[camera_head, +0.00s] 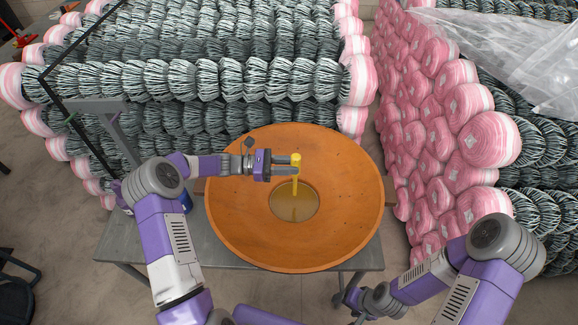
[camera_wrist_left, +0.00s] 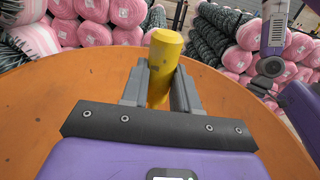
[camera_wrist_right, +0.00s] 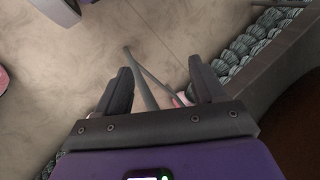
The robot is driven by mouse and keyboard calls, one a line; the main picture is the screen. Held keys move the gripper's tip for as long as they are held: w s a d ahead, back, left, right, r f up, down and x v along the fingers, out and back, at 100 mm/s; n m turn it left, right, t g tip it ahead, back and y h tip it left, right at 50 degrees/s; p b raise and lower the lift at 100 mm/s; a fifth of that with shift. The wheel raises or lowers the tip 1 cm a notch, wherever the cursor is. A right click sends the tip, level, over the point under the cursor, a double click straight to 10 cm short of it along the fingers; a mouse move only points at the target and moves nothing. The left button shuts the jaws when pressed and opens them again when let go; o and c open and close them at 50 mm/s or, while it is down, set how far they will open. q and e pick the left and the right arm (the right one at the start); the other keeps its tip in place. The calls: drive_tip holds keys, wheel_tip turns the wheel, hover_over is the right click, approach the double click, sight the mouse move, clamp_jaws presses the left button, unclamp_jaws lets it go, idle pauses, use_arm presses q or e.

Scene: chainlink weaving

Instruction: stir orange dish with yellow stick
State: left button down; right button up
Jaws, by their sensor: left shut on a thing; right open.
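The orange dish (camera_head: 345,215) is a wide round bowl on a grey table, with a round pool of brownish liquid (camera_head: 294,203) at its middle. My left gripper (camera_head: 294,169) is over the dish, shut on the yellow stick (camera_head: 296,179). The stick stands close to upright, and its lower end reaches the liquid in the head view. In the left wrist view, the stick's top (camera_wrist_left: 165,50) shows between the fingers, with the orange dish (camera_wrist_left: 60,95) beyond. My right gripper (camera_wrist_right: 160,85) is open and empty, pointing at the floor; its fingers are hard to make out in the head view.
The grey table (camera_head: 225,262) holds the dish. Stacks of grey wire coils (camera_head: 200,55) stand behind. Pink-wrapped rolls (camera_head: 435,110) stand at the right, partly under clear plastic sheeting (camera_head: 510,55). Bare floor (camera_head: 300,298) shows in front.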

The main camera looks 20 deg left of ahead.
use_arm(q)
wheel_tip(320, 180, up, 8)
drive_tip(key=p, duration=0.6)
drive_tip(key=shift+r, duration=0.25)
idle(0.8)
wheel_tip(320, 180, up, 5)
drive_tip(key=p, duration=0.3)
drive_tip(key=shift+p, duration=0.4)
drive_tip(key=shift+f, duration=0.1)
drive_tip(key=s+f+n+t+y+b, duration=0.2)
drive_tip(key=s+f+n+t+b, duration=0.2)
drive_tip(key=s+f, duration=0.6)
drive_tip(key=shift+s+f+t+y, duration=0.25)
drive_tip(key=shift+f+t+y, duration=0.15)
drive_tip(key=shift+f+t, duration=0.35)
drive_tip(key=shift+r, duration=0.2)
